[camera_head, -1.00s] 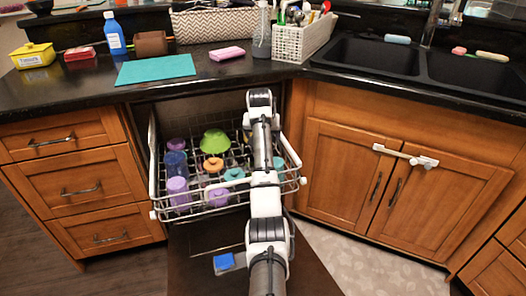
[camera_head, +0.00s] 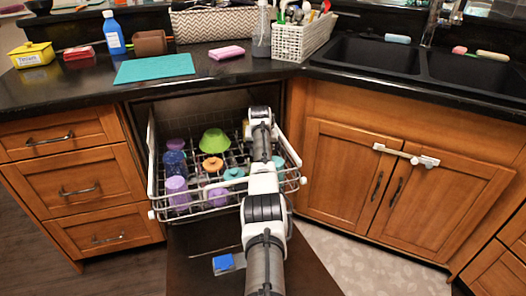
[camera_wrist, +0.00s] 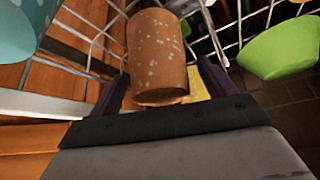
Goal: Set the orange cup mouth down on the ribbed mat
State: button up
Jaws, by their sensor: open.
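The orange cup (camera_wrist: 157,50), speckled with white, stands in the dishwasher rack in the wrist view. My gripper (camera_wrist: 160,88) is open, with one dark finger on each side of the cup; I see no clear contact. I cannot tell which way the cup's mouth faces. In the head view my own arm covers the gripper, and I cannot make out this cup there. A flat teal mat (camera_head: 153,68) lies on the dark counter left of the sink; its ribs are too fine to see.
The pulled-out rack (camera_head: 222,209) holds a green bowl (camera_head: 214,141), purple cups (camera_head: 177,191), a blue cup (camera_head: 175,164) and lids. A pink sponge (camera_head: 227,53) lies right of the mat. A bottle (camera_head: 114,33) stands behind it. The mat's top is clear.

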jog(key=shift+w+f, duration=0.2)
jog(key=shift+f, duration=0.25)
jog(key=c, duration=1.1)
jog(key=shift+r, duration=0.15)
